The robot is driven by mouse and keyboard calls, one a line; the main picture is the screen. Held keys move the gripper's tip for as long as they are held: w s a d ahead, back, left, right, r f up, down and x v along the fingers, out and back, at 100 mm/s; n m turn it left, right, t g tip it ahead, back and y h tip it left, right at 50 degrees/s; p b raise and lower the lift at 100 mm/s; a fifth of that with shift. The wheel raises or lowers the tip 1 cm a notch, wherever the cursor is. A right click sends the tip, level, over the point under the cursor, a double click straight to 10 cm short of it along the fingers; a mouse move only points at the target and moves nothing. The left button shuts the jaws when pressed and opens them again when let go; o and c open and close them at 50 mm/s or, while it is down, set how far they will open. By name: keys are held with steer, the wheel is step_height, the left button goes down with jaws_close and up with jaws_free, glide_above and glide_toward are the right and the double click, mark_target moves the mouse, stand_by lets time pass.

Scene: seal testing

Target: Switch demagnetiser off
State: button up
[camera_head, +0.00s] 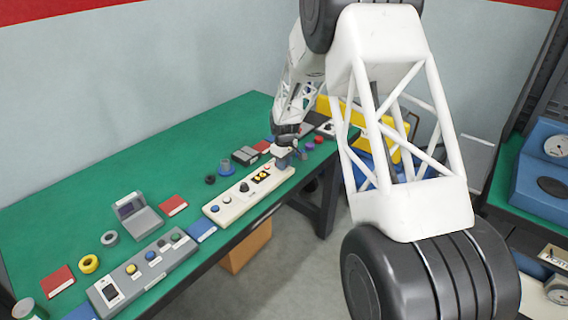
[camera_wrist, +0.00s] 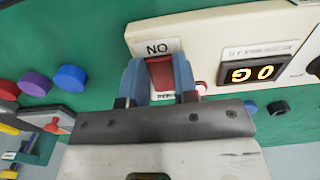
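The demagnetiser is a long cream panel (camera_head: 248,195) on the green bench; its right end sits under my gripper (camera_head: 287,155). In the wrist view its cream face (camera_wrist: 215,35) shows a red rocker switch (camera_wrist: 160,75) below a label that reads upside down as ON. A small red lamp (camera_wrist: 201,88) beside the switch glows, and an orange display (camera_wrist: 252,72) is lit. My gripper (camera_wrist: 159,66) has its two blue fingers apart, one on each side of the switch. I cannot tell whether they touch it. The switch is hidden in the head view.
A grey control box (camera_head: 145,270) with coloured buttons stands at the bench's front left. A grey instrument with a screen (camera_head: 137,215), red boxes (camera_head: 173,206) and a yellow ring (camera_head: 89,263) lie behind. Round blue (camera_wrist: 69,77) and purple (camera_wrist: 36,84) pieces are close to my gripper.

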steer(key=c, duration=0.4)
steer(key=shift+a, duration=0.1)
steer(key=shift+w+a+r+g+h, duration=0.1)
steer(key=shift+w+g+h, duration=0.05)
steer(key=shift+g+h, duration=0.4)
steer(key=shift+w+a+r+g+h, duration=0.1)
steer(key=shift+g+h, duration=0.45)
steer(key=o, duration=0.9)
steer(key=shift+o, duration=0.2)
